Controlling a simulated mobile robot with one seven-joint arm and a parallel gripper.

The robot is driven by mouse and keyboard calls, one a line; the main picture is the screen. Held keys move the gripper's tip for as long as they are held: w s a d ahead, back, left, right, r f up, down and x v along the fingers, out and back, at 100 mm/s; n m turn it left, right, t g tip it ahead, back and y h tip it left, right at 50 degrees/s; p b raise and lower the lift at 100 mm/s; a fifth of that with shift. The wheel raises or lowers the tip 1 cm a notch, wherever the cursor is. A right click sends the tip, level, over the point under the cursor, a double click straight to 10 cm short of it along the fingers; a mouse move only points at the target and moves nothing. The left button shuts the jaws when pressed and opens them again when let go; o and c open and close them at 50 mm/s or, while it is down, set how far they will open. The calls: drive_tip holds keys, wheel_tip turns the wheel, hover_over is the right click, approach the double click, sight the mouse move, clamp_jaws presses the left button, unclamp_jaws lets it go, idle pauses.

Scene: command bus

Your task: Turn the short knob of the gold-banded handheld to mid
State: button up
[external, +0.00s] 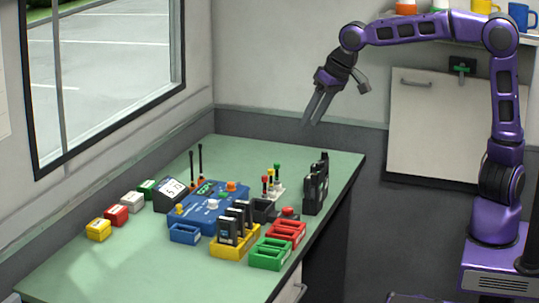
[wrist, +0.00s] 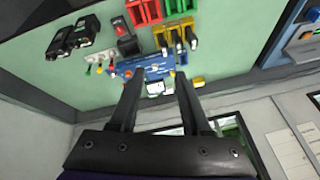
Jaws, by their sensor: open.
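My gripper (external: 311,122) is open and empty, high above the far part of the green counter. In the wrist view its two fingers (wrist: 158,76) are spread, with the blue console beyond them. Several dark handhelds (external: 238,215) stand in a yellow rack (external: 240,248); they also show in the wrist view (wrist: 178,39). More black handhelds (external: 316,186) stand near the counter's right edge, and two black ones show at the upper left of the wrist view (wrist: 85,29). I cannot make out a gold band or the short knob on any of them.
The blue console (external: 209,218) fills the counter's middle. Red (external: 287,232) and green (external: 268,256) trays stand at the front right. Thin dark antennas (external: 200,158) rise behind the console. Coloured boxes (external: 98,229) line the window side. The near left counter is clear.

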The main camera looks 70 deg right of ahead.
drive_tip(key=n+g+p, duration=0.4)
drive_tip(key=n+g, duration=0.1)
drive_tip(key=n, duration=1.3)
hover_over(320, 166)
drive_tip(key=w, duration=0.1)
wheel_tip(320, 166, down, 2)
drive_tip(key=f, duration=0.6)
drive_tip(key=f+b, duration=0.1)
drive_tip(key=f, duration=0.4)
drive_tip(key=f+b, duration=0.1)
drive_tip(key=f, duration=0.5)
drive_tip(key=shift+s+d+f, duration=0.3)
drive_tip(key=shift+s+f, duration=0.05)
clamp_jaws()
